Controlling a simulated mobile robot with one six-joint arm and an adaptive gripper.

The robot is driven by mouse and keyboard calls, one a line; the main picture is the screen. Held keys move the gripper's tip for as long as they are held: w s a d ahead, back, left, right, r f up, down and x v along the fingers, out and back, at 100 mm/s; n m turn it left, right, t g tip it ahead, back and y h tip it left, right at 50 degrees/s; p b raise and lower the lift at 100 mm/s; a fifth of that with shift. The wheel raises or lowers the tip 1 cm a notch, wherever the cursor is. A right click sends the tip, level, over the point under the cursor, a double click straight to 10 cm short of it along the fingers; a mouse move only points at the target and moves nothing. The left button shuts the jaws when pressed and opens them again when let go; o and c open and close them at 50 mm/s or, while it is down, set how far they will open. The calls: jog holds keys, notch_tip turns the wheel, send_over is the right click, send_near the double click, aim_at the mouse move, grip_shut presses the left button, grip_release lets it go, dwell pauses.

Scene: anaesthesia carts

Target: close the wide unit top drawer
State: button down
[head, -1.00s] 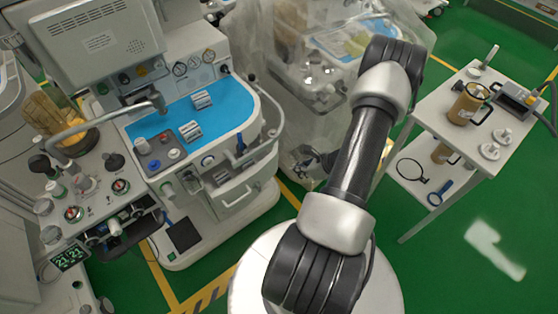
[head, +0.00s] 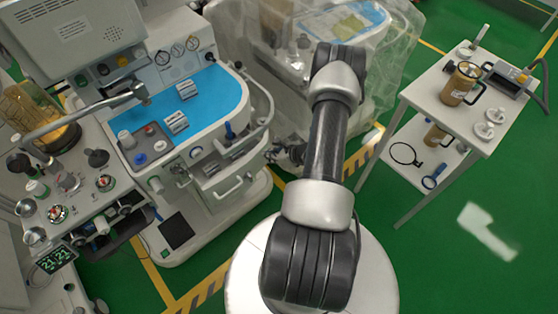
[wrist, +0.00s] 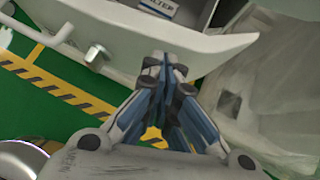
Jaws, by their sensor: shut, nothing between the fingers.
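The wide unit (head: 215,110) with the blue worktop stands left of my arm in the head view. Its top drawer (head: 230,158) stands open, with things visible inside. In the wrist view, the pale drawer front (wrist: 140,48) crosses the top of the picture, with a white label reading "FILTER" (wrist: 158,6) behind it. My gripper (wrist: 165,68) is shut and empty, its fingertips at or very near the outer face of this front; contact cannot be told. In the head view, my gripper (head: 287,155) is small and partly hidden, just right of the drawer.
A lower drawer front with a handle (head: 228,188) sits below. A plastic-covered machine (head: 390,75) stands behind my arm. A white trolley (head: 430,105) with canisters is at the right. Green floor with striped yellow markings (head: 205,285) lies open in front.

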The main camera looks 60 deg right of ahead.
aim_at(261, 147)
jog(key=shift+w, duration=0.55)
jog(key=w+b, duration=0.1)
jog(key=w, duration=0.1)
jog(key=w+d, duration=0.1)
jog(key=w, duration=0.1)
jog(key=shift+w+b, duration=0.35)
jog(key=shift+b, duration=0.05)
jog(key=shift+s, duration=0.1)
